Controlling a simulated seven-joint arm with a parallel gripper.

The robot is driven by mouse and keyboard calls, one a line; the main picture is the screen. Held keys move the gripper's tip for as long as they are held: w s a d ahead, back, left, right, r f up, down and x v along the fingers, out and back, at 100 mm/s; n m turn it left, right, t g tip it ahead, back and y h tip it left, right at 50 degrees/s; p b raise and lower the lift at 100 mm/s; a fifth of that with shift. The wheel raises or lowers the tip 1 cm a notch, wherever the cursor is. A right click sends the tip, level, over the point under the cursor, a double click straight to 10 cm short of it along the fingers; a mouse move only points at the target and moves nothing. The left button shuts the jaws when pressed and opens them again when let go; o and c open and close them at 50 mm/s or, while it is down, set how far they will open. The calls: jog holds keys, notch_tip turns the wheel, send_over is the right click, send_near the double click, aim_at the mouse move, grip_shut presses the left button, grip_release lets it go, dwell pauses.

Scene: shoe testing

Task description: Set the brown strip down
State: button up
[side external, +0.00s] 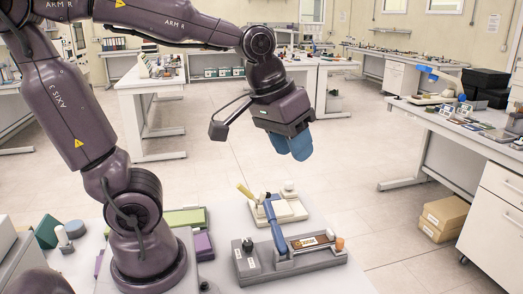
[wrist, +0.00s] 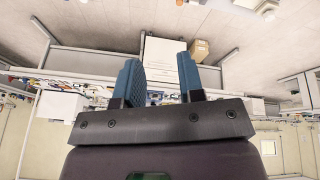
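My gripper (side external: 291,145) hangs in the air above and behind the bench, well clear of everything on it. In the wrist view its two blue ridged fingers (wrist: 160,80) stand apart with nothing between them. A brown strip with a pale label (side external: 311,241) lies on the right part of a grey test fixture (side external: 290,266) on the bench. The fixture has a blue lever (side external: 275,222) standing at a slant beside the strip. The wrist view does not show the strip or the fixture.
Behind the fixture is a cream tray (side external: 289,212) with a yellow-handled tool and small items. Left of it lie a green box (side external: 186,217) and a purple box (side external: 203,245), close to my base. An orange-brown knob (side external: 340,243) stands at the fixture's right end. The air around my gripper is free.

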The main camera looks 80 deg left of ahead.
jog(key=s+d+m+t, duration=0.1)
jog(key=s+m, duration=0.3)
jog(key=s, duration=0.1)
jog(key=shift+s+d, duration=0.3)
jog(key=shift+s, duration=0.1)
jog(key=shift+r, duration=0.1)
dwell(0.7)
